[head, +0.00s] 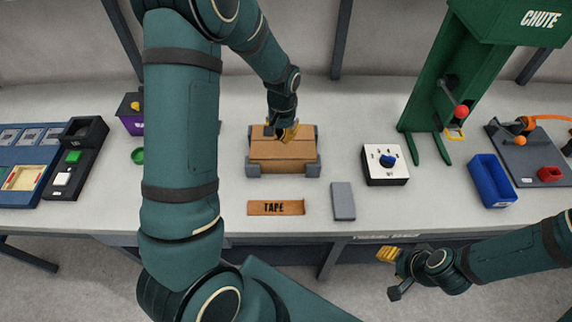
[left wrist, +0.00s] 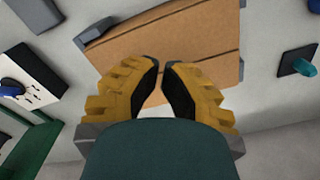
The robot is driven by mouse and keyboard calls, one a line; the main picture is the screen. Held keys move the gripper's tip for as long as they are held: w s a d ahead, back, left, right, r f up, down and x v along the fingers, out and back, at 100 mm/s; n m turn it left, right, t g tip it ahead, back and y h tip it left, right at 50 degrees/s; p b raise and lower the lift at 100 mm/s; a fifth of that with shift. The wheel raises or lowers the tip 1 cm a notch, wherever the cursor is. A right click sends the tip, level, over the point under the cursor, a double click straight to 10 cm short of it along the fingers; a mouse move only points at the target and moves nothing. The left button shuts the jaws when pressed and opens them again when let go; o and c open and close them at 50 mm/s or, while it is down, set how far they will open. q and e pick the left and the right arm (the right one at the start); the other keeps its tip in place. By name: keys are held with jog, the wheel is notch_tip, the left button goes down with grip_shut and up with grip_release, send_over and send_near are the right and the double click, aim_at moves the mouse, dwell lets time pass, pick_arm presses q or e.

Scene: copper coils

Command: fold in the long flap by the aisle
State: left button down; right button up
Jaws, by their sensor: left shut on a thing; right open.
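The brown carton (head: 283,160) sits on the table between grey corner blocks (head: 312,171). Its top panels look nearly flat, with a seam across them. My left gripper (head: 287,134) reaches down over the carton's far part and is shut on a carton flap; its yellow fingers hide the gripped edge. In the left wrist view the fingers (left wrist: 161,80) are close together against the carton (left wrist: 180,42), with a narrow gap between the tips. My right gripper (head: 391,273) is open and empty, in front of the table's near edge, well apart from the carton.
A TAPE strip (head: 262,208) and a grey block (head: 343,201) lie nearer than the carton. A dial box (head: 386,164), blue bin (head: 491,182) and green chute stand (head: 427,95) are to the right. Button panels (head: 73,160) are at left. My left arm hides part of the table.

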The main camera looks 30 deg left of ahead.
aim_at(282, 150)
pick_arm(q)
notch_tip(282, 150, up, 5)
jog(key=p, duration=0.3)
jog(key=shift+f, duration=0.1)
jog(key=shift+s+f, duration=0.1)
jog(key=shift+s, duration=0.05)
dwell(0.4)
